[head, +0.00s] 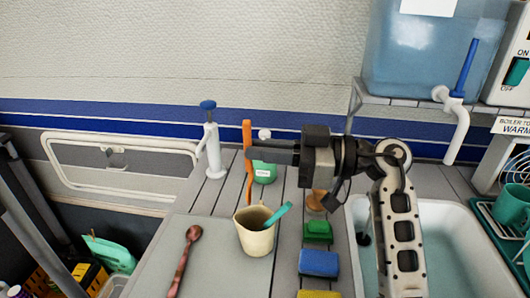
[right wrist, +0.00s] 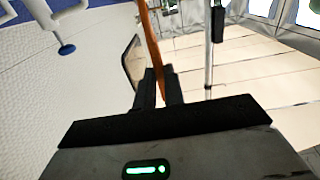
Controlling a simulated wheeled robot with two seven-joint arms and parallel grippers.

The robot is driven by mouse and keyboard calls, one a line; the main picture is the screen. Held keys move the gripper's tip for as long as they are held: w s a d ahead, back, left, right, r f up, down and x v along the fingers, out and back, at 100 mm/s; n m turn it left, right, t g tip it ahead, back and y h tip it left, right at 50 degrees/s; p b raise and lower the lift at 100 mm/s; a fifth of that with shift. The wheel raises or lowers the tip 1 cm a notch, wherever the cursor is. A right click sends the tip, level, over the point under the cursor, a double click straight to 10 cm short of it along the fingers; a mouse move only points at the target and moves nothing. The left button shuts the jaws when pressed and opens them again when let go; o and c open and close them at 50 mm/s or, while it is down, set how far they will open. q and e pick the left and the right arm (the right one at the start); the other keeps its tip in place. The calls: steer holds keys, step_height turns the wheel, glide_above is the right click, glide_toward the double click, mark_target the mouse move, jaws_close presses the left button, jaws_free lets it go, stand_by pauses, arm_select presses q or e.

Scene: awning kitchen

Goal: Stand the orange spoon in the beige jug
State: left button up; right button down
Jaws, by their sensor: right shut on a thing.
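The orange spoon (head: 248,136) is held nearly upright by my right gripper (head: 251,154), which is shut on it. In the right wrist view the spoon (right wrist: 152,45) runs up between the two fingers (right wrist: 158,90). In the head view its lower end reaches down to about the jug's rim; I cannot tell whether it is above or behind it. The beige jug (head: 257,243) stands upright on the counter, below the gripper, with a teal utensil (head: 278,214) leaning in it. My left gripper is not in view.
A white pump dispenser (head: 213,150) and a green bottle (head: 263,173) stand behind the jug. A reddish-brown spoon (head: 186,259) lies at front left. Green (head: 317,231) and blue (head: 319,263) blocks lie to the jug's right, beside the sink (head: 455,262). The counter left of the jug is mostly clear.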

step_height(320, 180, down, 8)
steer(key=b, duration=0.1)
steer(key=shift+r, duration=0.2)
stand_by(0.5)
steer(key=c, duration=1.4)
jaws_free()
